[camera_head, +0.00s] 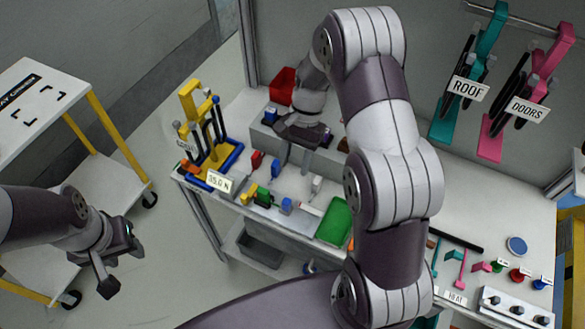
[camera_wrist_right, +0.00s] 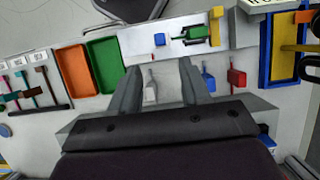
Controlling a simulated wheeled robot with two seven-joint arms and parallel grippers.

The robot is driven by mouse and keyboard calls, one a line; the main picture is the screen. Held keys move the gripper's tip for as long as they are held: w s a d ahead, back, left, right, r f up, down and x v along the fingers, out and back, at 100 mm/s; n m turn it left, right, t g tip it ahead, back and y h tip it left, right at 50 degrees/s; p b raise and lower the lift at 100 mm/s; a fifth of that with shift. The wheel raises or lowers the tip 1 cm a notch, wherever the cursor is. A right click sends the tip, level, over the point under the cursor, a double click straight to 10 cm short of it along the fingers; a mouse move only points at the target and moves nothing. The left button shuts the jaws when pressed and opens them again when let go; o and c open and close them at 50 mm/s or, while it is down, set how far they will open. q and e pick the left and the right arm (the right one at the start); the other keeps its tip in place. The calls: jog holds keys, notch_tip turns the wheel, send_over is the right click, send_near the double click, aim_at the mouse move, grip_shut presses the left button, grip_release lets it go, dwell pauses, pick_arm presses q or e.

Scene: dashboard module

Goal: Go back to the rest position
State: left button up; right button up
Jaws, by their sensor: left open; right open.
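My left gripper (camera_head: 122,262) hangs open and empty over the floor at the left, between the white cart and the workbench. My right arm reaches up and over the workbench from the bottom of the head view. My right gripper (camera_head: 296,157) is at the back left of the bench, pointing down, with its jaws apart. In the right wrist view, the two fingers of the right gripper (camera_wrist_right: 158,70) are spread. A white-handled tool (camera_wrist_right: 150,88) shows between them, and I cannot tell whether they touch it.
The workbench has a green tray (camera_head: 335,221), a red bin (camera_head: 283,86), a yellow-blue tool stand (camera_head: 210,150) and several small coloured tools. ROOF (camera_head: 467,89) and DOORS (camera_head: 530,109) labels hang with tools at upper right. A white cart (camera_head: 40,100) stands at left.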

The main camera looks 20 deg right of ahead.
jog(key=shift+f, duration=0.1)
dwell(0.3)
jog(key=s+a+r+n+t+h, duration=0.2)
jog(key=s+r+n+t+h, duration=0.1)
jog(key=s+r+n, duration=0.4)
jog(key=s+n+t, duration=0.1)
jog(key=s+n, duration=0.2)
jog(key=s, duration=0.1)
jog(key=shift+s+a, duration=0.15)
jog(key=shift+s, duration=0.25)
jog(key=shift+w+r, duration=0.1)
jog(key=shift+c, duration=0.2)
dwell(2.0)
